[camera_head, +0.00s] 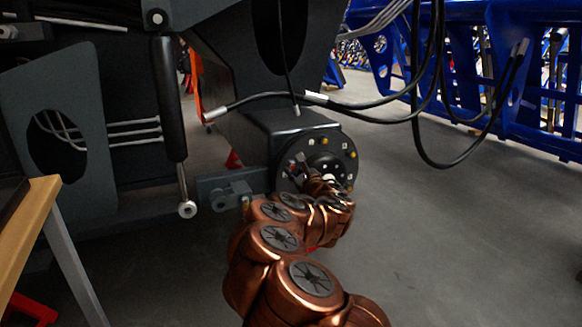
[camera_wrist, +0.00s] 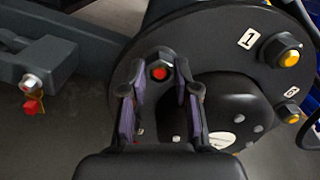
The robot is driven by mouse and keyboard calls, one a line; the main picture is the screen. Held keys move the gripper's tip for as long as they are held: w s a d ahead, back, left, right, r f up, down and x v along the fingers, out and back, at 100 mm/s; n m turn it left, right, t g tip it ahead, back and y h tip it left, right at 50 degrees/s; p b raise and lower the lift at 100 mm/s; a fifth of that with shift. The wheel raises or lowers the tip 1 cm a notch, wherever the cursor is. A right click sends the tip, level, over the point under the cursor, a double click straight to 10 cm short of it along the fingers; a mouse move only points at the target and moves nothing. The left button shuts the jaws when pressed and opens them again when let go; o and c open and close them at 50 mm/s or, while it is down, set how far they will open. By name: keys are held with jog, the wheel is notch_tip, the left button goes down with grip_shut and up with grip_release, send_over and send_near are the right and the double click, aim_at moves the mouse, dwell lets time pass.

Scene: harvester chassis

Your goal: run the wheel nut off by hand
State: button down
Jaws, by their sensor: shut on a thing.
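The wheel hub (camera_head: 345,143) is a round black flange at the end of the dark axle housing; it fills the upper right of the wrist view (camera_wrist: 225,45). A dark nut with a red centre (camera_wrist: 159,73) sits on the hub's left part. My gripper (camera_wrist: 160,77) has its two fingertips on either side of this nut, shut on it. My gripper (camera_head: 303,166) also shows at the hub face in the head view, where it hides part of the hub. Yellow-centred nuts (camera_wrist: 289,58) sit beside tags marked 1 and 6 (camera_wrist: 291,92).
A grey bracket (camera_head: 232,188) stands left of the hub; a red-tipped fitting (camera_wrist: 32,104) is on it. Black hoses (camera_head: 370,105) hang above and right. A wooden-topped table (camera_head: 30,225) stands at the left. The floor right of the hub is clear.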

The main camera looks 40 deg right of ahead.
jog(key=n, duration=0.4)
jog(key=shift+s, duration=0.1)
jog(key=shift+s, duration=0.1)
dwell(0.4)
jog(key=c, duration=1.5)
grip_release()
grip_shut()
jog(key=shift+s+a, duration=0.25)
jog(key=shift+s, duration=0.2)
jog(key=shift+v, duration=1)
